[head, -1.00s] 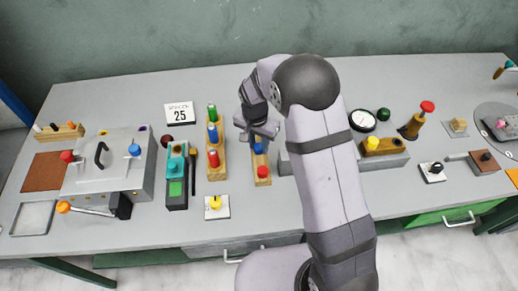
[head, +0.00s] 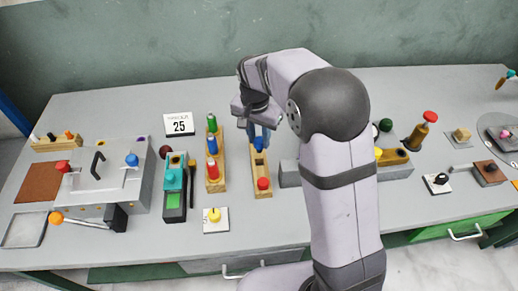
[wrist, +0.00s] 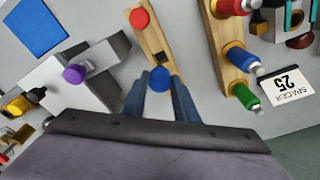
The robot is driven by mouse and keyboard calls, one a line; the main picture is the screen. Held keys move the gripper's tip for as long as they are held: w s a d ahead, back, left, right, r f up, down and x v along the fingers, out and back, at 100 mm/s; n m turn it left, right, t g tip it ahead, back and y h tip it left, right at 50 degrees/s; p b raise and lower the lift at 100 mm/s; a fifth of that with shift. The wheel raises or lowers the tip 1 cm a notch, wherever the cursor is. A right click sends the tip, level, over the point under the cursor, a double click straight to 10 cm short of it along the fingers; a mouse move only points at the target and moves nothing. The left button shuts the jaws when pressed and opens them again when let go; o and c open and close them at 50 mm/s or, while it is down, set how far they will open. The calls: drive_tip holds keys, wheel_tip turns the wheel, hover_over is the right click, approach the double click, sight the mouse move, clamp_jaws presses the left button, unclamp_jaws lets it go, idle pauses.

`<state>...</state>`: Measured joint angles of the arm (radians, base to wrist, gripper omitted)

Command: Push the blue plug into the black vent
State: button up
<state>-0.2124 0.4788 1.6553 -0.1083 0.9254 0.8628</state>
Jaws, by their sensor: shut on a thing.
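The blue plug (wrist: 158,80) is between the two fingers of my gripper (wrist: 159,92) in the wrist view, which are shut on it. In the head view the blue plug (head: 259,144) shows just below my gripper (head: 258,128), over the back end of a wooden block (head: 260,172). The same block (wrist: 152,38) in the wrist view has a dark square hole (wrist: 160,58) beside the plug; the plug looks clear of it. A red plug (head: 263,184) stands at the block's near end. I cannot pick out a black vent with certainty; my arm hides part of the table.
A wooden rack (head: 214,160) with green, blue and red plugs stands close on the left. A grey box (head: 289,174) with a purple knob (wrist: 74,74) stands on the right, partly behind my arm. A yellow knob plate (head: 215,214) lies in front.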

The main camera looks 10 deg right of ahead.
drive_tip(key=shift+r, duration=0.8)
drive_tip(key=shift+d+r, duration=0.2)
drive_tip(key=shift+d, duration=0.35)
drive_tip(key=d+m+p, duration=0.1)
drive_tip(key=d, duration=0.4)
drive_tip(key=s+d+r+m+p, duration=0.1)
drive_tip(key=d+m+p, duration=0.1)
drive_tip(key=d, duration=0.4)
drive_tip(key=d+m+p, duration=0.1)
drive_tip(key=d+p, duration=0.1)
drive_tip(key=d, duration=0.4)
drive_tip(key=shift+s+r, duration=0.15)
drive_tip(key=shift+r, duration=0.05)
drive_tip(key=s+d+r+m+g+p, duration=0.1)
drive_tip(key=s+d+m+p, duration=0.25)
drive_tip(key=d, duration=0.85)
drive_tip(key=s+d+r+m+p, duration=0.1)
drive_tip(key=s+d+m+p, duration=0.3)
drive_tip(key=d, duration=0.8)
drive_tip(key=shift+w+d+r+n+b, duration=0.3)
drive_tip(key=shift+w+d+n, duration=0.15)
drive_tip(key=shift+n, duration=0.45)
drive_tip(key=shift+w+d+r+n+b, duration=0.35)
drive_tip(key=shift+d+n, duration=0.05)
drive_tip(key=shift+n, duration=0.55)
drive_tip(key=shift+w+d+r+n+b, duration=0.3)
drive_tip(key=shift+w+d+n, duration=0.15)
drive_tip(key=shift+n, duration=0.45)
drive_tip(key=shift+f+b, duration=1.65)
drive_tip(key=shift+f, duration=1.25)
